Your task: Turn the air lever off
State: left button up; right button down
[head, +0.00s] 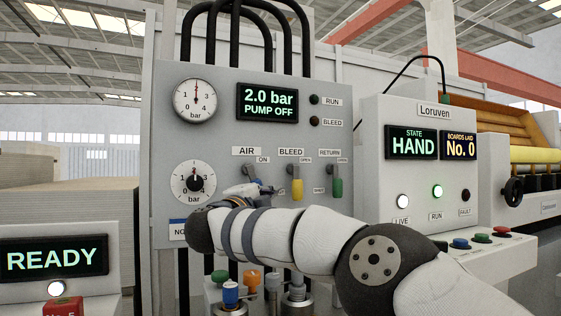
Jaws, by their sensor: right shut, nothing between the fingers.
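The air lever (248,172) is on the grey panel under the AIR label, beside an ON mark. Only its upper part shows; its lower part is hidden behind my right gripper, so I cannot tell its full position. My right gripper (262,190) is shut and empty, right at the lever in the picture; whether it touches the lever I cannot tell. My right forearm crosses below the panel's levers. The panel display (267,103) reads 2.0 bar, PUMP OFF. My left gripper is not in view.
The yellow bleed lever (297,188) and green return lever (337,187) hang right of the air lever. Two gauges (195,101) are at the panel's left. A Loruven control box (418,110) reads HAND. Coloured valves (231,293) stand below my forearm.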

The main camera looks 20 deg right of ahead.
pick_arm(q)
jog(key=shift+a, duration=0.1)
pick_arm(e)
jog(key=shift+a+f+m+g+y, duration=0.25)
jog(key=shift+a+m+g+y, duration=0.15)
jog(key=shift+a+m, duration=0.25)
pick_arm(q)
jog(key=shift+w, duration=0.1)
pick_arm(e)
jog(key=shift+a, duration=0.15)
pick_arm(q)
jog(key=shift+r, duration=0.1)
